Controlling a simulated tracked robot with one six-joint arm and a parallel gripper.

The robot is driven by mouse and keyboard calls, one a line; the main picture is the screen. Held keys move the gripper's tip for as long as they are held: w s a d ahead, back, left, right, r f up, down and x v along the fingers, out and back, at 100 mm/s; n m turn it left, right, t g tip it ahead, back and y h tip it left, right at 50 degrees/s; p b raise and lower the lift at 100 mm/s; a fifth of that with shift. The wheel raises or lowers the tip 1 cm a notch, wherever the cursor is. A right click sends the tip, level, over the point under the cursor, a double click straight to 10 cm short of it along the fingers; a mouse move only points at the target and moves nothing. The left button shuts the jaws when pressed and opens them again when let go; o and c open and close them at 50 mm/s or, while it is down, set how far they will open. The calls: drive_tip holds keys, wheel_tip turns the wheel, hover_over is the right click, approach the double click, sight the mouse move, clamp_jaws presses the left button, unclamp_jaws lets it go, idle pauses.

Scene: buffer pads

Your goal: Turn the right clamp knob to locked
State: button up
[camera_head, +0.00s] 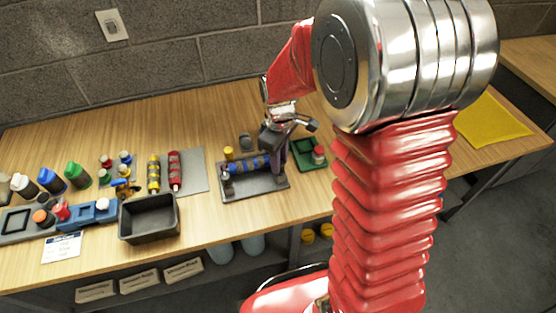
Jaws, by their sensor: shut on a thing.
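A clamp fixture on a dark grey base plate (240,191) stands mid-bench and holds a blue cylinder with yellow marks (250,165) lying across it. A yellow knob (228,153) tops the left clamp. My gripper (274,156) reaches down over the right end of the fixture, its dark fingers at the right clamp. It is shut there, apparently on the right clamp knob, which the fingers hide. I cannot see how that knob is turned.
A green tray (306,165) with a small red-topped jar sits close right of the fixture. A black bin (149,236), blue holders and several bottles stand left. Yellow and red cylinders lie on a grey mat (193,184). A yellow cloth (492,121) lies far right.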

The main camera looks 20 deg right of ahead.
drive_tip(key=shift+w+n, duration=0.15)
drive_tip(key=shift+n, duration=0.15)
drive_tip(key=o, duration=1.1)
drive_tip(key=shift+c, duration=0.2)
drive_tip(key=shift+r, duration=0.1)
wheel_tip(320, 180, up, 14)
drive_tip(key=shift+f, duration=0.2)
idle(0.3)
